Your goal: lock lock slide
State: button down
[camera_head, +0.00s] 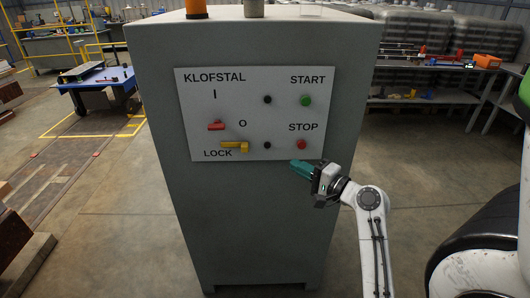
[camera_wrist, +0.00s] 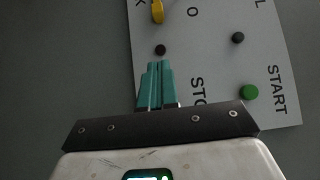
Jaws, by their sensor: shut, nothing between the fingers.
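The yellow lock slide (camera_head: 235,146) sits beside the LOCK label on the white panel (camera_head: 200,90) of the grey cabinet. In the wrist view it shows at the top (camera_wrist: 157,12), partly cut off by the frame edge. A red switch handle (camera_head: 216,126) sits just above it. My gripper (camera_head: 295,167) has teal fingers. They are shut and empty, near the panel's lower edge, below the red STOP button (camera_head: 301,144) and right of the yellow slide. In the wrist view the shut fingertips (camera_wrist: 159,64) lie just below a black knob (camera_wrist: 160,49); contact cannot be told.
The green START button (camera_head: 305,100) is at the panel's upper right. Another black knob (camera_head: 267,99) lies left of it. A blue cart (camera_head: 97,78) stands far left and a shelf (camera_head: 430,85) stands at the back right.

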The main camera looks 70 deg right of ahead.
dwell(0.3)
jog(key=p, duration=0.3)
send_near(232, 145)
jog(key=shift+w+d+f, duration=0.1)
jog(key=shift+d, duration=0.7)
jog(key=shift+w+d+f, duration=0.1)
jog(key=shift+d, duration=0.7)
jog(key=shift+w+a+r+p, duration=0.1)
jog(key=shift+w+a+p, duration=0.25)
jog(key=shift+w, duration=0.45)
jog(key=shift+w+a+p, duration=0.3)
jog(key=shift+w+a, duration=0.05)
jog(key=shift+w, duration=0.45)
